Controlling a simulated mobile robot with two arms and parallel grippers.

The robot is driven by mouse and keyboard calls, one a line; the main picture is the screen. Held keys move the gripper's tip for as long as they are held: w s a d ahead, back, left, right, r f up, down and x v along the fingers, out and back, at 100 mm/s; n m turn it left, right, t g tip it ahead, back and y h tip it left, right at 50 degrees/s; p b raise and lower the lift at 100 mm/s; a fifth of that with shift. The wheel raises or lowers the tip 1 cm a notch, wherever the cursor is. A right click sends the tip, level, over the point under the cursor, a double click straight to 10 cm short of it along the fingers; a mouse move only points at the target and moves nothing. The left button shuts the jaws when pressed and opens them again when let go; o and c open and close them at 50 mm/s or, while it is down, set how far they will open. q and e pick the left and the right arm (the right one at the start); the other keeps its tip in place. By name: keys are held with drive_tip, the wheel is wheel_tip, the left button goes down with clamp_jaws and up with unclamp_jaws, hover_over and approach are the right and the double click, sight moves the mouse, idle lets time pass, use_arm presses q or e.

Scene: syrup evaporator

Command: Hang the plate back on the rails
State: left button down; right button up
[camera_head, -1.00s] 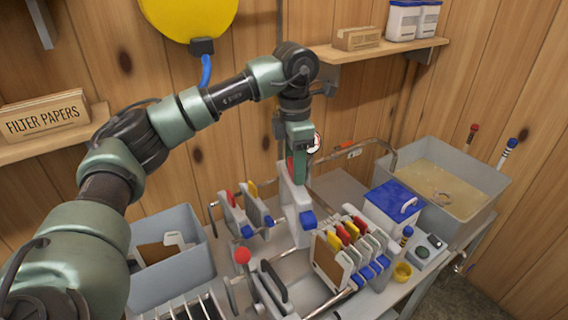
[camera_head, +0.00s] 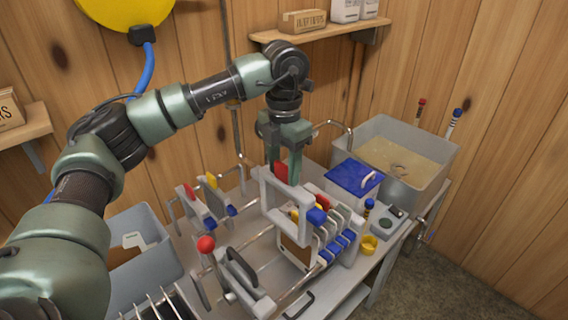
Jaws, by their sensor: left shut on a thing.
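My left gripper (camera_head: 283,158) is shut on the red tab at the top of a pale plate (camera_head: 267,198) with a blue corner piece. The plate hangs upright, just in front of and partly over the stack of plates on the rails. The rails (camera_head: 262,236) run beneath it; I cannot tell whether the plate touches them. Several plates with blue ends (camera_head: 345,237) stand on the right part of the rails. Two plates with red and yellow tabs (camera_head: 205,200) stand on the left part. My right gripper is not in view.
A black-handled end block (camera_head: 243,275) and a red-knobbed lever (camera_head: 206,243) stand at the front. A grey bin (camera_head: 160,275) is at left.

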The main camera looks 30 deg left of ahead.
sight(284, 219)
use_arm(q)
drive_tip(key=shift+f, duration=0.7)
drive_tip(key=shift+f+b, duration=0.1)
drive_tip(key=shift+b, duration=0.2)
wheel_tip(284, 219, down, 11)
drive_tip(key=b, duration=0.8)
drive_tip(key=shift+f, duration=0.1)
drive_tip(key=shift+f+b, duration=2.6)
drive_tip(key=shift+f, duration=1)
